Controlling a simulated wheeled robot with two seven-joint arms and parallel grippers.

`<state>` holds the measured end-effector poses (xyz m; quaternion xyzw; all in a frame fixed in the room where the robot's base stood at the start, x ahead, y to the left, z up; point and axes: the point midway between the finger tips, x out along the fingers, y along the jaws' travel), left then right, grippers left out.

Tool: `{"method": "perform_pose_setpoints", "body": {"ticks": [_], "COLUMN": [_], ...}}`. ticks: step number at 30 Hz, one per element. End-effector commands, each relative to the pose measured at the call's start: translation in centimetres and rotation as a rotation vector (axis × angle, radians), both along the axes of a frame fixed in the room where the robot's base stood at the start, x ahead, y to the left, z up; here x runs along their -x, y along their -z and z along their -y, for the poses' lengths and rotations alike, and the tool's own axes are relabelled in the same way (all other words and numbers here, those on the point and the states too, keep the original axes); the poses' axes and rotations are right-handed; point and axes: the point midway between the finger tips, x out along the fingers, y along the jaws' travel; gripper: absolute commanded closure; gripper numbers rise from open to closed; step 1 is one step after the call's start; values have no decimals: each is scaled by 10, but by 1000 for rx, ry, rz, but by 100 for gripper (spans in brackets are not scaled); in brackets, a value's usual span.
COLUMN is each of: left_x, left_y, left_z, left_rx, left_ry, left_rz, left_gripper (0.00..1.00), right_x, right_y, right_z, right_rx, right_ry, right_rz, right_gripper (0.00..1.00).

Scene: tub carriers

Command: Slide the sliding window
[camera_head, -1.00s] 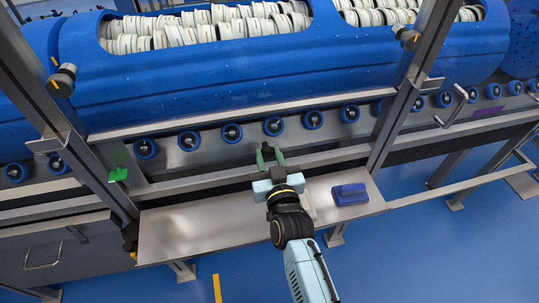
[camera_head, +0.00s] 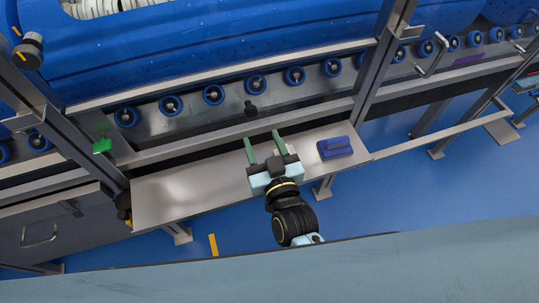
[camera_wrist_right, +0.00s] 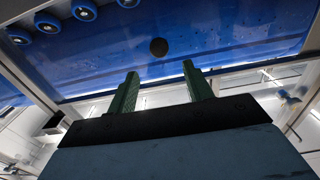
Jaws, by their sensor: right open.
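The sliding window appears as a clear pane set between two metal posts, in front of the blue drum; its edges are hard to make out. A dark round knob (camera_head: 250,108) stands on it in the head view, and the knob also shows in the right wrist view (camera_wrist_right: 158,47). My right gripper (camera_head: 264,140) is open and empty, with two green fingers just in front of the knob and apart from it. In the right wrist view the gripper (camera_wrist_right: 160,72) points at the knob, which lies beyond the fingertips, between their lines. My left gripper is not in view.
A metal shelf (camera_head: 190,195) runs under the right gripper, with a blue block (camera_head: 335,148) at its right end. Metal posts stand left and right (camera_head: 375,65). A green piece (camera_head: 102,145) sits on the left frame. Blue rollers (camera_head: 213,94) line the drum's base.

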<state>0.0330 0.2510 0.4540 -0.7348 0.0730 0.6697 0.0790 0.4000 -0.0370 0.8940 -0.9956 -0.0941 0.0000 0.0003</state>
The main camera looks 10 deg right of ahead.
Motion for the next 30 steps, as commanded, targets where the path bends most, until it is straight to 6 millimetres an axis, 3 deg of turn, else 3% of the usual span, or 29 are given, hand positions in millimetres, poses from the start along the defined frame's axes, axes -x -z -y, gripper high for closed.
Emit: {"method": "perform_pose_setpoints", "body": {"ticks": [3, 9, 20, 23, 26, 29, 30], "left_x": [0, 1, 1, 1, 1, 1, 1], "left_y": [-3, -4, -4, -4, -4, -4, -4], "left_z": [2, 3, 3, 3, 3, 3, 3], "left_rx": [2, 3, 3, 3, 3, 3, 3], "left_ry": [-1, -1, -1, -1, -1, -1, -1], "left_rz": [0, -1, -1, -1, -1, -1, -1], "left_gripper": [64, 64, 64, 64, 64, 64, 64], "right_x": [23, 42, 45, 46, 52, 68, 78], "right_y": [0, 0, 0, 8, 42, 106, 138], "right_z": [4, 8, 9, 7, 4, 2, 5], "right_rx": [1, 1, 1, 4, 22, 53, 69], "right_ry": [-1, -1, -1, -8, -36, -82, -100], "right_rz": [-2, 0, 0, -17, -92, -238, -315], "right_gripper": [49, 49, 49, 49, 49, 49, 49]}}
